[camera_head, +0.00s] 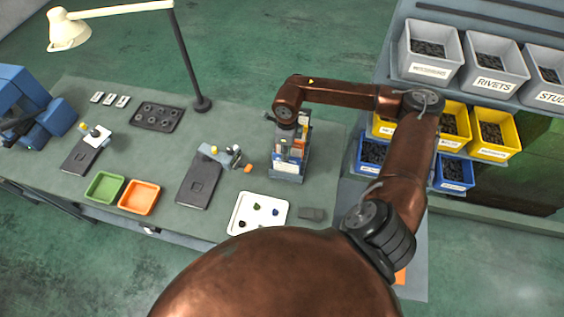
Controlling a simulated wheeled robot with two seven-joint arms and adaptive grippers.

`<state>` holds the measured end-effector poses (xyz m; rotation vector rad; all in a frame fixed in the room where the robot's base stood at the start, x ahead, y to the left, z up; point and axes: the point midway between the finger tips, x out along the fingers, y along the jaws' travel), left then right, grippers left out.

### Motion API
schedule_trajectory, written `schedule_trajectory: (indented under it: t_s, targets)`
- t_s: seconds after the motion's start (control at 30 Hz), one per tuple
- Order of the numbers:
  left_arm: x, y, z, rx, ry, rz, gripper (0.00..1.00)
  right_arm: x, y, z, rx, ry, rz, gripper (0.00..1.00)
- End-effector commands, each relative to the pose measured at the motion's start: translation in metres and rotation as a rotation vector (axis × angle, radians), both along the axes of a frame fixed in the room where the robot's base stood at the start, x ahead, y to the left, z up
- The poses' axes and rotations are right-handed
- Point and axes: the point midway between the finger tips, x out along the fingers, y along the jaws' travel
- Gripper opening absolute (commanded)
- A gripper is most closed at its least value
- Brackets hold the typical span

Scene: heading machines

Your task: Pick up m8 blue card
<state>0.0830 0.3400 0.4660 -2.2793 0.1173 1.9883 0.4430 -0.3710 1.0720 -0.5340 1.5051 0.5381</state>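A grey card rack (288,172) stands upright on the bench, right of centre, with white, orange and blue cards in it. A small blue patch (283,148) shows among them and looks like a blue card. The print is too small to read, so I cannot tell whether it is the m8 card. My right gripper (284,131) points down at the left rear part of the rack, over the cards. Its wrist hides most of the fingers, so neither their opening nor any hold on a card can be told. My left gripper is not in view.
A white tray (242,222) with small parts lies in front of the rack, and a dark grey block (312,214) beside it. A desk lamp (187,60) stands behind left. Shelved bins (492,84) are at right. Green (104,198) and orange (139,211) trays lie left.

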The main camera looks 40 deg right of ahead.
Motion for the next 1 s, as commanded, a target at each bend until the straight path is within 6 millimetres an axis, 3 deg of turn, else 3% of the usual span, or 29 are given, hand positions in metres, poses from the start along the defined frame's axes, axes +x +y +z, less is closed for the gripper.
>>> schedule_trajectory:
  t_s: [0.2, 0.3, 0.43, 0.7, 0.93, 1.0]
  targets:
    - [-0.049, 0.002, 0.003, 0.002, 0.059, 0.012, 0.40, -0.004, -0.006, -0.018, 0.000, 0.004, -0.014, 0.17]
    - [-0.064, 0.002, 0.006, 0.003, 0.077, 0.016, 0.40, -0.003, -0.006, -0.027, -0.001, 0.002, -0.015, 0.17]
    - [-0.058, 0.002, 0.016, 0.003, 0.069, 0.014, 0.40, -0.001, -0.005, -0.043, 0.000, 0.004, -0.015, 0.17]
    - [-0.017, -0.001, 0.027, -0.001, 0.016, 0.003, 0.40, 0.002, -0.004, -0.075, -0.001, 0.001, -0.012, 0.17]
    - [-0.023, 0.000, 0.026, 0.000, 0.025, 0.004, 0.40, 0.003, -0.003, -0.077, -0.001, -0.001, -0.010, 0.17]
    - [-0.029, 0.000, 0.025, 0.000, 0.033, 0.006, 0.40, 0.003, -0.003, -0.076, -0.001, -0.001, -0.010, 0.12]
